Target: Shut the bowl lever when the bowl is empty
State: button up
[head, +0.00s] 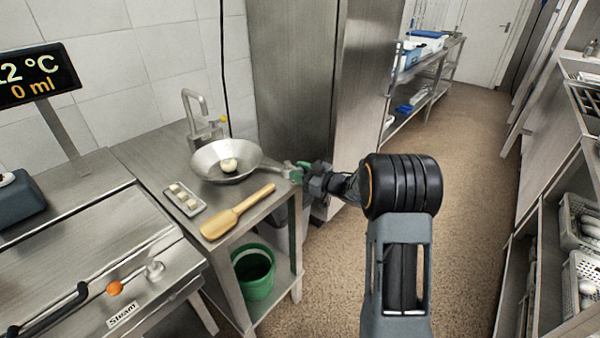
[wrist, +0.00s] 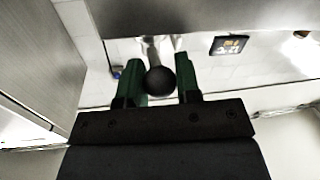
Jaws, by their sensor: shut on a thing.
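A shallow metal bowl (head: 212,165) sits on the steel side table, with a pale round lump (head: 229,165) inside it. My gripper (head: 292,171) is at the right side of the bowl, at the end of a short metal handle. In the wrist view, my gripper (wrist: 160,82) has green fingers on either side of a dark round knob (wrist: 160,80) and is shut on it. The fingers hide the knob in the head view. I cannot tell whether this knob belongs to the bowl lever.
A wooden paddle (head: 238,212) and a small tray (head: 184,200) lie on the table, with a green bucket (head: 253,272) below. A steel appliance (head: 90,240) with an orange knob (head: 115,288) stands left. The display (head: 36,75) reads 0 ml. Floor to the right is clear.

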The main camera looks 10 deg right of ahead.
aim_at(289, 186)
jog(key=h, duration=0.1)
jog(key=m+t+h+b, duration=0.1)
jog(key=a+m+t+b, duration=0.1)
jog(key=shift+s+f+h, duration=0.25)
jog(key=shift+f+h, duration=0.05)
jog(key=shift+h, duration=0.1)
jog(key=m+t+h+b, duration=0.1)
jog(key=h+b, duration=0.1)
jog(key=a+m+t+h+b, duration=0.1)
jog(key=b, duration=0.1)
jog(key=shift+s+a+f+m+h+b, duration=0.2)
jog(key=shift+m+h+b, duration=0.2)
jog(key=m+h+b, duration=0.1)
jog(key=h+b, duration=0.1)
jog(key=a+m+t+h+b, duration=0.1)
jog(key=h+b, duration=0.1)
jog(key=b, duration=0.1)
jog(key=shift+a+r+m, duration=0.1)
jog(key=shift+r+m, duration=0.05)
jog(key=shift+m, duration=0.25)
jog(key=shift+w+a+r+m+h+b, duration=0.1)
jog(key=shift+a+r+m+h+b, duration=0.1)
jog(key=shift+m+h+b, duration=0.45)
jog(key=shift+a+r+m+h+b, duration=0.1)
jog(key=shift+a+m+h+b, duration=0.2)
jog(key=shift+h, duration=0.65)
jog(key=shift+m+h, duration=0.25)
jog(key=shift+h, duration=0.15)
jog(key=o, duration=0.9)
